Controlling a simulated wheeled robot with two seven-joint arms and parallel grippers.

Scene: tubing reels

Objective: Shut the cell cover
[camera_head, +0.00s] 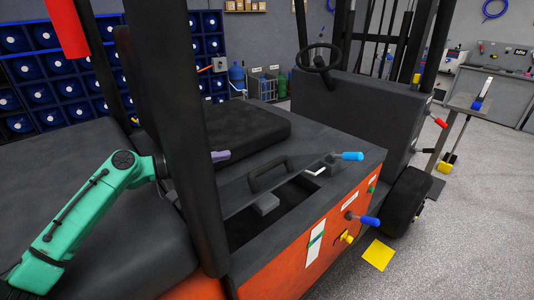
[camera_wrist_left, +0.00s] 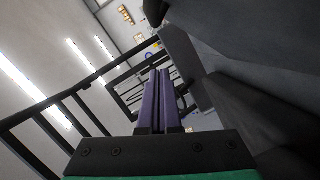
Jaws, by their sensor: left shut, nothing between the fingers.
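The cell cover (camera_head: 240,180) looks like the dark grey panel with a black loop handle (camera_head: 270,172) on the forklift's top. A dark recess (camera_head: 250,226) lies open along its near side, with a small grey block (camera_head: 264,203) at its edge. I cannot tell whether the cover slides or hinges. My left gripper (camera_head: 221,156) shows as purple fingertips just right of the black post, left of the handle and apart from it. In the left wrist view its purple fingers (camera_wrist_left: 159,100) are together and empty. My right gripper is not in view.
A thick black post (camera_head: 193,130) stands between my left arm and the recess. A blue-tipped lever (camera_head: 350,156) is right of the handle; another (camera_head: 368,221) sticks out of the orange side (camera_head: 285,260). The black seat (camera_head: 240,130) lies behind the cover.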

